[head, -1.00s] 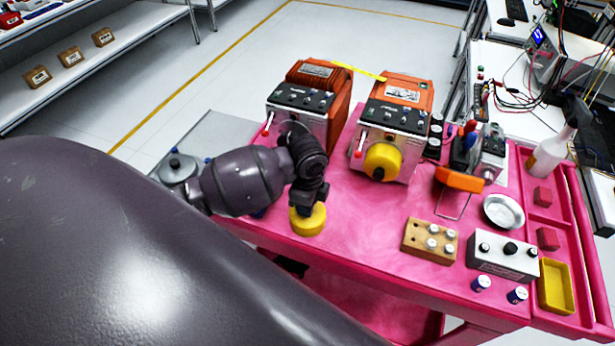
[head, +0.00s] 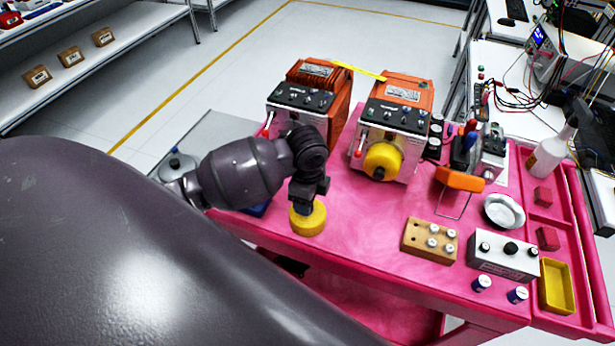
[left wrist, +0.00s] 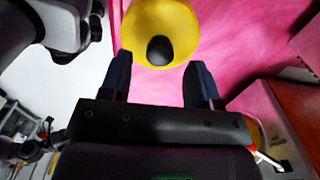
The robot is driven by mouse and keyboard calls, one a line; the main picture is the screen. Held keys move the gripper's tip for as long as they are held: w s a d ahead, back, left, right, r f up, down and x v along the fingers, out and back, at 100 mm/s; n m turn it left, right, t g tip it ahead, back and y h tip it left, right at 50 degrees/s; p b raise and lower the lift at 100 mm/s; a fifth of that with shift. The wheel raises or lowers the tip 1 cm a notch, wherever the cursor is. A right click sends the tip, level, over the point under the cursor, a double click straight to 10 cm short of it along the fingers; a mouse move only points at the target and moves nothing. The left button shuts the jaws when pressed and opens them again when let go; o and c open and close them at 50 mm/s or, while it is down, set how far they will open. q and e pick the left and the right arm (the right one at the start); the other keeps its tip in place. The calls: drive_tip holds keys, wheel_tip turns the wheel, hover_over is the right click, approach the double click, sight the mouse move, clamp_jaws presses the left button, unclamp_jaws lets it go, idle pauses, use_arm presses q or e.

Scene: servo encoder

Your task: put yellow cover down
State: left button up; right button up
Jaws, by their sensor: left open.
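The yellow cover (head: 308,220) is a round cap resting on the pink cart top near its front left edge. It also shows at the top of the left wrist view (left wrist: 160,28), with a dark round spot on its face. My left gripper (head: 305,207) is above the cover in the head view. In the left wrist view its two fingers (left wrist: 160,78) are spread apart, with the cover just beyond their tips and not between them. A second yellow cover (head: 383,160) is on the front of the right orange-and-silver servo unit (head: 400,120). My right gripper is not in view.
The left servo unit (head: 306,105) stands just behind my left wrist. A wooden block with several caps (head: 430,240), a grey switch box (head: 502,256) and a metal dish (head: 504,210) are to the right. Pink surface (head: 350,240) right of the cover is clear.

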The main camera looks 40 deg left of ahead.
use_arm(q)
wheel_tip(320, 180, up, 10)
idle(0.4)
idle(0.5)
